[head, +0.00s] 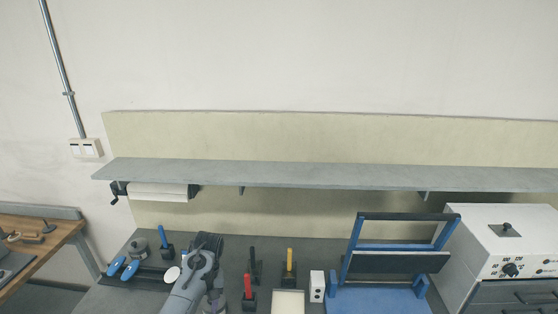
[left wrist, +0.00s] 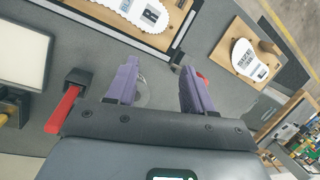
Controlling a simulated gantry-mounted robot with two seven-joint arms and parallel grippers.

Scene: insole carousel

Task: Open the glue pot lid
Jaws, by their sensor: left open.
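My left gripper (head: 214,303) is at the bottom of the head view, at the front of the bench, and its arm covers part of the bench. In the left wrist view its two purple fingers (left wrist: 158,88) are apart, with a clear gap between them and nothing held. A pale round shape (left wrist: 143,93) shows partly beside the left finger; I cannot tell what it is. A small grey pot-like object with a dark top (head: 140,243) stands at the back left of the bench. I cannot tell for sure which object is the glue pot. My right gripper is not in view.
A red-handled tool (head: 249,287) stands close right of my gripper, also in the left wrist view (left wrist: 62,110). A blue frame (head: 357,240) and white box (head: 480,235) stand right. A grey shelf (head: 300,175) overhangs the back.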

